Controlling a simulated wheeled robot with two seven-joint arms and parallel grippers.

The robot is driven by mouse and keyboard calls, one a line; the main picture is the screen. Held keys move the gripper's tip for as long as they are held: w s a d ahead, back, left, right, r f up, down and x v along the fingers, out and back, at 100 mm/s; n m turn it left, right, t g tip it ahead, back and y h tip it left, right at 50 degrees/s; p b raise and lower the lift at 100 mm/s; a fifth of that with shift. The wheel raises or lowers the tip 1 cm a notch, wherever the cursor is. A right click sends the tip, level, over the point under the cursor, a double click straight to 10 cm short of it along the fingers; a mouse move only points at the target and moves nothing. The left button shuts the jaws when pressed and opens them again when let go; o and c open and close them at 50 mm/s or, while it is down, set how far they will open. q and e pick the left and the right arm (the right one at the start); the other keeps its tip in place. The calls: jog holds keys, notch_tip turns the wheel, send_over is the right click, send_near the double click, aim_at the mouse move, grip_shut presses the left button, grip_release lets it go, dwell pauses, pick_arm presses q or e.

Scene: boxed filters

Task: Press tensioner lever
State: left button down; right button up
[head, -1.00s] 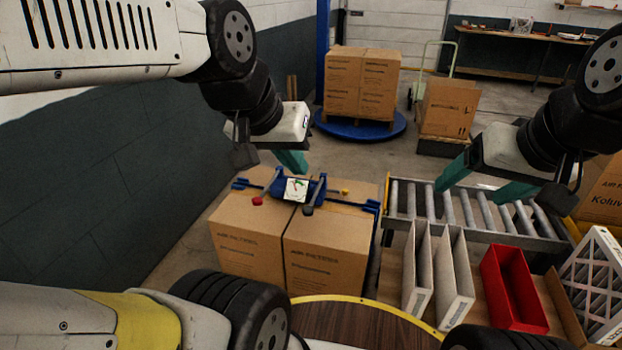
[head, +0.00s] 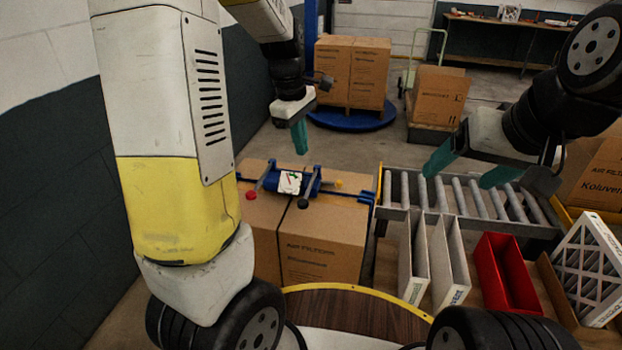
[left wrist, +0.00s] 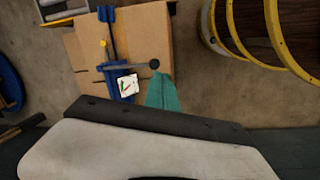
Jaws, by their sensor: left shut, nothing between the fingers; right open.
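A blue tensioner (head: 289,183) with a small white dial face sits on top of two brown cartons (head: 321,240), on a blue strap (head: 356,196). It has a grey lever with a red knob (head: 251,196), another with a black knob (head: 303,204), and a yellow-ended handle (head: 338,183). My left gripper (head: 300,138) is shut and empty, its teal fingers pointing down above the tensioner's far side. In the left wrist view its fingers (left wrist: 162,93) show beside the tensioner (left wrist: 123,85), near the black knob (left wrist: 154,64); contact cannot be told. My right gripper (head: 466,172) is open and empty above the roller conveyor.
The roller conveyor (head: 470,204) stands right of the cartons. Stacked cartons (head: 352,72) stand on a blue turntable (head: 354,118) behind. My left arm hides the left carton's side.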

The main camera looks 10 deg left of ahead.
aim_at(303, 202)
pick_arm(q)
jog(key=w+a+f+n+g+y, duration=0.1)
jog(key=w+f+n, duration=0.2)
jog(key=f, duration=0.3)
jog(key=shift+w+n, duration=0.4)
jog(key=shift+w, duration=0.5)
jog(key=shift+a+f, duration=0.1)
notch_tip(303, 202, down, 14)
jog(key=shift+r, duration=0.1)
